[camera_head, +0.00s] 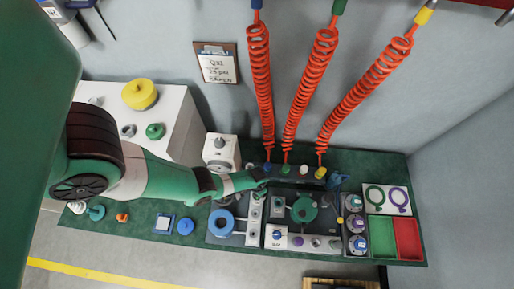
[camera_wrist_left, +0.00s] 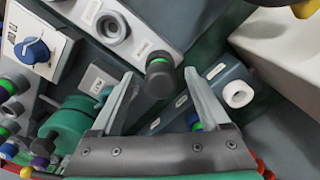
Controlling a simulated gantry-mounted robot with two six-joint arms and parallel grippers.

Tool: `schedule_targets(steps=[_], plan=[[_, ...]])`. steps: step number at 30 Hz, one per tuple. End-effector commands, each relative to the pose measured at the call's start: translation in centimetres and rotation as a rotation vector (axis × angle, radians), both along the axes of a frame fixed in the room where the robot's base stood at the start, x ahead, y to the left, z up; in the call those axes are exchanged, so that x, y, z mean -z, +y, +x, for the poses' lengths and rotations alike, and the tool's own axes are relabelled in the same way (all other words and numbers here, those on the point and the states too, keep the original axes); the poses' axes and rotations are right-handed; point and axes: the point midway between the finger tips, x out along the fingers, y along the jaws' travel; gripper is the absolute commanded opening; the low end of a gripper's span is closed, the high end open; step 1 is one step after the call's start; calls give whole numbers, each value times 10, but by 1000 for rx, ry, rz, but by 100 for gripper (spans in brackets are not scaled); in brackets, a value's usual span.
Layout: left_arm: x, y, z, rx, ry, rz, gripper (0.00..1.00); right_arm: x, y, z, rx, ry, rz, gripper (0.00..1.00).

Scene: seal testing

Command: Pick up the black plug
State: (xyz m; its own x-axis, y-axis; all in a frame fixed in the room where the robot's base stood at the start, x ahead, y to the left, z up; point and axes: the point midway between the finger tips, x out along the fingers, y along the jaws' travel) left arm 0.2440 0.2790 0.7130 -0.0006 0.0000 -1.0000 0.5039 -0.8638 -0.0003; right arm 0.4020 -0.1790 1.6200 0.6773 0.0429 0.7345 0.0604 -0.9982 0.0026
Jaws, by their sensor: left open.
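The black plug (camera_wrist_left: 160,78), a dark cylinder with a green ring near its top, shows in the left wrist view. It lies in the picture between the two fingertips of my left gripper (camera_wrist_left: 162,84), which is open. I cannot tell whether the fingers touch it. In the head view my left gripper (camera_head: 262,178) is over the back left part of the test bench, and its arm hides much of what lies below. The plug is not clear in that view. My right gripper is not in view.
A green turned part (camera_head: 304,209) sits in the middle of the bench, with a blue ring (camera_head: 221,222) to its left. Green (camera_head: 381,237) and red (camera_head: 407,238) trays stand at the right. Red coiled hoses (camera_head: 296,90) hang behind the bench. Small parts lie on the mat at the left.

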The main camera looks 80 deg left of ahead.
Motion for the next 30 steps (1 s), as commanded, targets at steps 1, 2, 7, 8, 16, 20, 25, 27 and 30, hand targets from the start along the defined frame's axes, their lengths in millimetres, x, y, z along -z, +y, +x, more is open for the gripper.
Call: schedule_targets(steps=[1,2,7,8,16,20,25,27,30], plan=[[-1,0,0,0,-1,1,79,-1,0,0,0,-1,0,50],[-1,0,0,0,-1,1,79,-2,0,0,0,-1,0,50],[-2,0,0,0,-1,1,65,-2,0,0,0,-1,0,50],[-2,0,0,0,-1,1,60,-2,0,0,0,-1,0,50],[-2,0,0,0,-1,1,11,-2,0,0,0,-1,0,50],[-2,0,0,0,-1,1,0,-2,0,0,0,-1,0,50],[-2,0,0,0,-1,1,0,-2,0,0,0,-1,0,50],[-2,0,1,0,-1,1,0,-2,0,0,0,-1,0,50],[-6,0,1,0,-1,1,0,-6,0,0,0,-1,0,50]])
